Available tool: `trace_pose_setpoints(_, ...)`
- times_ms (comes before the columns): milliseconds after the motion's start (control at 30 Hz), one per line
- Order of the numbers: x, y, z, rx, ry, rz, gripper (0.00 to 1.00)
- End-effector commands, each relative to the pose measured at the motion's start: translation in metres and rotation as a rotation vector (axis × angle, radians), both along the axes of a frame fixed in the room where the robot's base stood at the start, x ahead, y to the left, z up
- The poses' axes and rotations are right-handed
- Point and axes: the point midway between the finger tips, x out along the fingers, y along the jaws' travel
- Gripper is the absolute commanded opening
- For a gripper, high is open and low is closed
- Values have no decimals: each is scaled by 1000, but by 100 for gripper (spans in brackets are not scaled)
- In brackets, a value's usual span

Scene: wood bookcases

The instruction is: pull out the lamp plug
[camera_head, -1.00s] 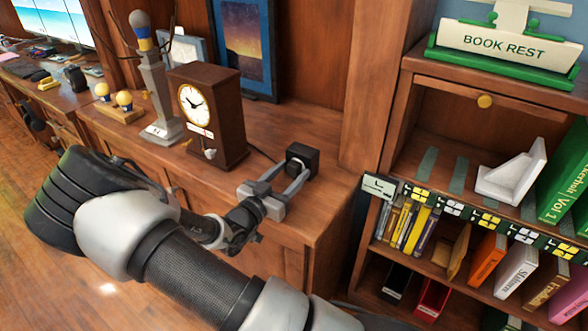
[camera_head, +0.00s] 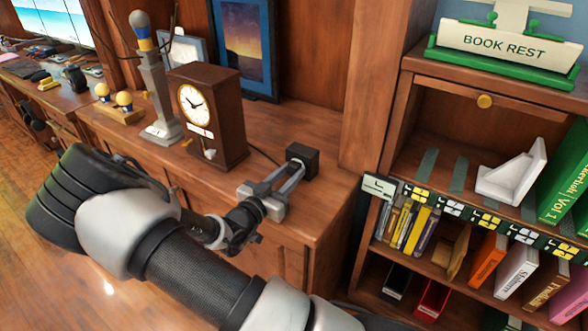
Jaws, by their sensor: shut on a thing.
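The lamp (camera_head: 154,85), a grey column with a blue and yellow bulb, stands upright on the wooden cabinet top at the left. A black socket block (camera_head: 303,156) sits on the same top, right of the clock. A dark cord (camera_head: 263,155) runs from behind the clock towards this block. My gripper (camera_head: 294,171) reaches in from the front, its two grey fingers close together at the block's near face. It is shut on the plug, which is mostly hidden between the fingers. I cannot tell how deep the plug sits.
A brown clock (camera_head: 207,115) stands between the lamp and my gripper. A framed picture (camera_head: 243,45) leans at the back. A bookcase (camera_head: 408,95) with books and a white bookend (camera_head: 512,175) is close on the right. The cabinet top behind the socket block is clear.

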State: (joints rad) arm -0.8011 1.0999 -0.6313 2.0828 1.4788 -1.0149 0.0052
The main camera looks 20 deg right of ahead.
Motion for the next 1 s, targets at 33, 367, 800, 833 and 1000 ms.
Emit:
trace_pose_setpoints(33, 0, 0, 0, -1, -1, 0, 0)
trace_pose_setpoints(367, -5, 8, 0, 1, -1, 0, 0)
trace_pose_setpoints(800, -15, 23, 0, 1, -1, 0, 0)
trace_pose_setpoints(833, -16, 24, 0, 1, -1, 0, 0)
trace_pose_setpoints(1000, -19, 30, 0, 1, -1, 1, 0)
